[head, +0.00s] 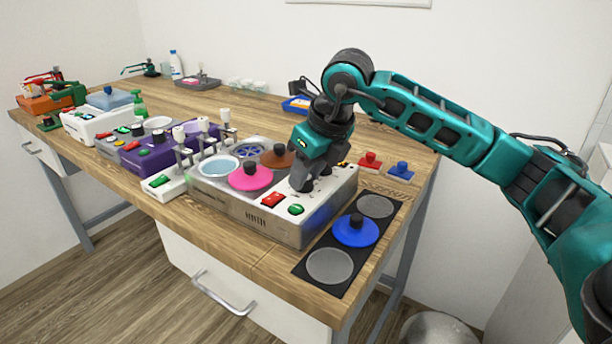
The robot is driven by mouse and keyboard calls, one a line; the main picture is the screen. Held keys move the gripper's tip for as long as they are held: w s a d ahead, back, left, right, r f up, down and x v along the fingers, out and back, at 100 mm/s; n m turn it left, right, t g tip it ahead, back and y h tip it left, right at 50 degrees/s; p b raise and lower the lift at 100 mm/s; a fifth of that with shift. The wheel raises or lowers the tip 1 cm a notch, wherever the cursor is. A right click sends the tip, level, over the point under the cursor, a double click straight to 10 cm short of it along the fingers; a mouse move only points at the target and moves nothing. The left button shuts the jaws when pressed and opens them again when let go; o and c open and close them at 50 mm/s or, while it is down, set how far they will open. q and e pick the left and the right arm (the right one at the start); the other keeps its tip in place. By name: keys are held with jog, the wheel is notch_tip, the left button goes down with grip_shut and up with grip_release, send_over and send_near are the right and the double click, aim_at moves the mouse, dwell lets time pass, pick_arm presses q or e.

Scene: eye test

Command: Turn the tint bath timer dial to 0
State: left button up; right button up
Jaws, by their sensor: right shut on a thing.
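The tint bath (277,222) is a grey metal box with a white control panel at its right end, standing near the front of the wooden bench. My right gripper (302,185) reaches down onto this panel and is shut on the timer dial. The fingers cover the dial, so its pointer and setting cannot be read. A red switch (273,199) and a green button (296,209) sit on the panel in front of the gripper. My left gripper is not in view.
A pink lid (250,177) and a brown lid (277,156) sit on the bath, left of the gripper. A black mat (322,290) with a blue lid (355,230) lies at right. Red (370,160) and blue (401,169) knobbed pieces stand behind. A purple machine (160,154) stands further left.

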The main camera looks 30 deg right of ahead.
jog(key=n, duration=0.2)
jog(key=n+y, duration=0.1)
jog(key=n, duration=0.1)
jog(key=shift+w+d+r+n+g+y, duration=0.1)
jog(key=shift+d+n+g+y, duration=0.05)
jog(key=shift+n+g+y, duration=0.2)
pick_arm(q)
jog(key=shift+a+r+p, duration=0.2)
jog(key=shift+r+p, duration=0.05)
jog(key=shift+p, duration=0.1)
pick_arm(e)
jog(key=shift+n+g, duration=0.25)
jog(key=shift+n, duration=0.6)
jog(key=shift+y, duration=0.25)
jog(key=o, duration=1)
jog(key=shift+o, duration=0.2)
pick_arm(q)
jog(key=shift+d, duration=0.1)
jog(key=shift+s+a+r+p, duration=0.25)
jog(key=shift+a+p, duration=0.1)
jog(key=shift+p, duration=0.45)
pick_arm(e)
jog(key=v, duration=1.2)
jog(key=shift+r, duration=0.4)
